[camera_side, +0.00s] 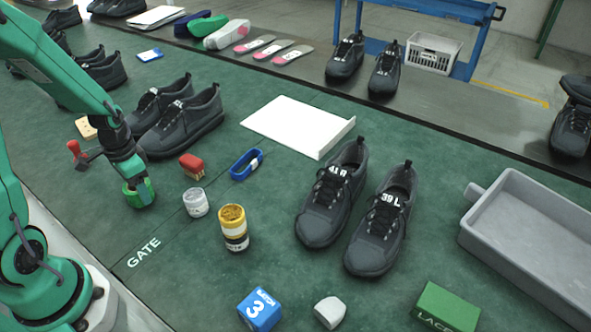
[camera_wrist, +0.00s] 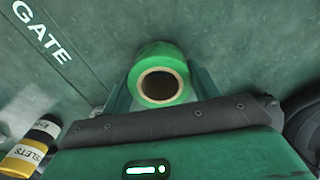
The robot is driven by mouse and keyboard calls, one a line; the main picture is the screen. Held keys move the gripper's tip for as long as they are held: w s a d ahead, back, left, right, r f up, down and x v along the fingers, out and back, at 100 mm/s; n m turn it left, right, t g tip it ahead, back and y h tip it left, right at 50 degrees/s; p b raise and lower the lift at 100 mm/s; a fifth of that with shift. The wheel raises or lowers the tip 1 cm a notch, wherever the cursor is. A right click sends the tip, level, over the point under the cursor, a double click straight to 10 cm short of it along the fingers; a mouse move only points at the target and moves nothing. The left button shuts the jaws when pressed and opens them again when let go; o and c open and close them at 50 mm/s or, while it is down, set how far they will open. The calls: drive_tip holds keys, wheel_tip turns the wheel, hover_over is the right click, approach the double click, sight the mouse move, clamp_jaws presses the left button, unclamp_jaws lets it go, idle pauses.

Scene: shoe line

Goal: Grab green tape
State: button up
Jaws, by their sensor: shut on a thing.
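The green tape (camera_side: 140,194) is a bright green roll with a brown core at the left of the side view. In the wrist view the green tape (camera_wrist: 172,55) sits between my two fingers, its core hole facing the camera. My gripper (camera_side: 133,177) is over the roll and shut on it from both sides. The fingers of my gripper (camera_wrist: 162,88) show as dark green strips left and right of the roll. I cannot tell whether the roll still touches the mat.
Right of my gripper stand a white jar (camera_side: 196,203), a yellow-lidded jar (camera_side: 234,230), a red brush (camera_side: 192,166) and a blue strap (camera_side: 247,164). Dark shoes (camera_side: 180,122) stand behind. A red-handled tool (camera_side: 76,152) lies close on the left.

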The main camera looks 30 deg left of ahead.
drive_tip(key=shift+r, duration=1.7)
drive_tip(key=s+d+r, duration=0.1)
drive_tip(key=d+r, duration=0.5)
drive_tip(key=d, duration=0.5)
drive_tip(key=shift+d+r, duration=0.3)
drive_tip(key=shift+r, duration=0.05)
